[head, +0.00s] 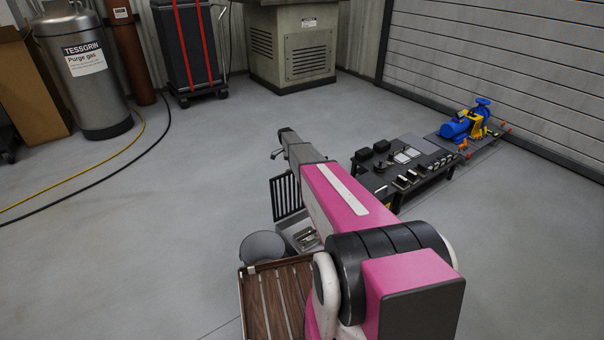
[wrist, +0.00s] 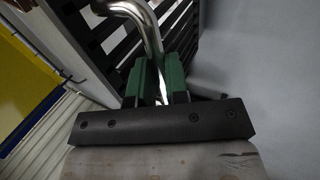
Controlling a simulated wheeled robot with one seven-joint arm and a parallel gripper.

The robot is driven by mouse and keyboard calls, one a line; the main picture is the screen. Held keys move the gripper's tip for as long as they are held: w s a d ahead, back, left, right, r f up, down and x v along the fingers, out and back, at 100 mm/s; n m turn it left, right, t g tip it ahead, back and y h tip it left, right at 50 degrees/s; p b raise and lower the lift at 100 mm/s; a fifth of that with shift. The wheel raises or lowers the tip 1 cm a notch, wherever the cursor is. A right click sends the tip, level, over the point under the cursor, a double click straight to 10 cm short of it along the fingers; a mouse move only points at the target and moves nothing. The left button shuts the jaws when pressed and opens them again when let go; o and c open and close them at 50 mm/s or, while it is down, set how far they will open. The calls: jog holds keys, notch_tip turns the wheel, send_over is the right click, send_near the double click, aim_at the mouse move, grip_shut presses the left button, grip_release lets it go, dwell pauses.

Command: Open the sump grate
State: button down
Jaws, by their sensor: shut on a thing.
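The sump grate (head: 287,196) is a dark slatted panel left of my arm in the head view, standing steeply raised at the edge of an open light-grey sump (head: 289,227). In the wrist view, dark slats of the grate (wrist: 112,47) fill the upper middle. A bent shiny metal handle (wrist: 145,19) comes down from the top between my green fingers. My gripper (wrist: 161,82) is shut on this handle. In the head view my arm hides my gripper and part of the sump.
A low black bench (head: 399,173) with parts and a blue pump (head: 463,126) stand to the right. Open floor (head: 180,215) lies to the left.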

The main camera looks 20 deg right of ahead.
jog(key=w+a+f+g+h, duration=0.1)
jog(key=w+a+f+g, duration=0.1)
jog(key=w, duration=0.4)
jog(key=shift+f+g, duration=0.4)
jog(key=shift+a, duration=0.1)
jog(key=c, duration=1.2)
grip_release()
jog(key=shift+c, duration=0.2)
jog(key=shift+o, duration=0.6)
jog(key=shift+r, duration=0.15)
jog(key=v, duration=1)
jog(key=shift+w+r, duration=0.2)
jog(key=shift+w, duration=0.15)
